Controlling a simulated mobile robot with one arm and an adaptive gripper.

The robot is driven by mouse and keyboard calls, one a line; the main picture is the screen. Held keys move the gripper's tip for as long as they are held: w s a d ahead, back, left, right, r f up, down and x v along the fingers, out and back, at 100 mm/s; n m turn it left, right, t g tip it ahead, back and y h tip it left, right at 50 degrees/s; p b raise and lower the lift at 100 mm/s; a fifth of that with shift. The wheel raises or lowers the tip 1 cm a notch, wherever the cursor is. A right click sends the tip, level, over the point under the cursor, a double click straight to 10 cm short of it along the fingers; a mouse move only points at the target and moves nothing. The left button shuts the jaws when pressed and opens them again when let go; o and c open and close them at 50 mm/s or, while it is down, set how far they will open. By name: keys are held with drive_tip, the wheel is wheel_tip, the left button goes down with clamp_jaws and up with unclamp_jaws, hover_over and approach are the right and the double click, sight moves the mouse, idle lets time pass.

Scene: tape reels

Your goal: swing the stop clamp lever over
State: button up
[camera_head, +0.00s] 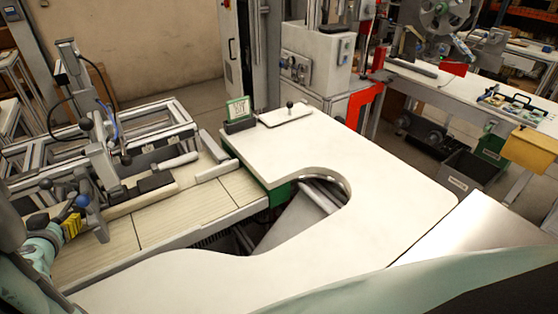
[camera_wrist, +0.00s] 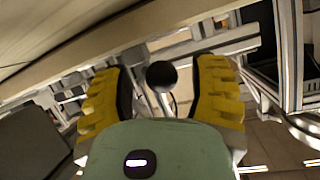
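My gripper (camera_head: 73,224) is at the lower left in the head view, beside the clamp fixture on the conveyor's near side. In the wrist view my gripper (camera_wrist: 158,88) has its two yellow fingers apart, with a dark ball knob (camera_wrist: 161,76) between them. Gaps show on both sides of the knob. Its thin shaft runs down behind it and is partly hidden by my gripper's body. In the head view a blue ball knob (camera_head: 82,201) shows just beyond the fingertips, near a short grey post (camera_head: 97,222). I cannot tell whether it is the same knob.
Other dark ball knobs (camera_head: 86,124) stand on the fixture's grey levers and frame (camera_head: 110,165).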

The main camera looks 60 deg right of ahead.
drive_tip(key=shift+r, duration=0.15)
wheel_tip(320, 180, up, 10)
drive_tip(key=shift+f, duration=0.15)
idle(0.7)
